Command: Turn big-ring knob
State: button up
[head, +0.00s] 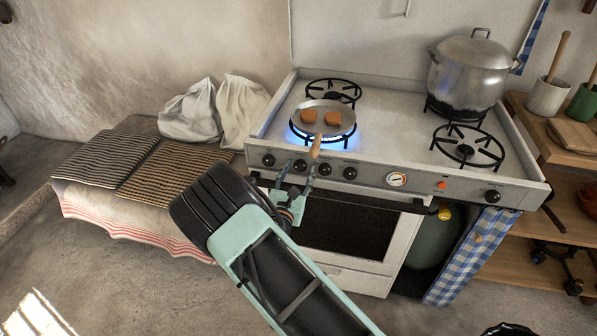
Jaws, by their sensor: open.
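The stove (400,145) has a row of dark knobs along its front panel. I cannot tell which is the big-ring knob. One knob (300,166) shows between the fingertips of my gripper (299,170). My gripper is open, its fingers pointing at the panel on either side of that knob; contact cannot be told. Another knob (268,160) is to its left, and two more (325,169) (350,173) are to its right. A lone knob (492,195) sits at the panel's right end. Blue flame (297,136) burns under the pan at the front-left burner.
The pan (342,120) holds two brown pieces, and its wooden handle (316,147) sticks out over the panel above my gripper. A large pot (468,72) stands at the back right. A dark rail (400,206) runs below the panel. A cushioned bench (150,220) is at left.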

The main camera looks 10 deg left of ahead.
jog(key=shift+w, duration=0.15)
jog(key=shift+c, duration=0.3)
jog(key=c, duration=1.1)
jog(key=shift+o, duration=0.2)
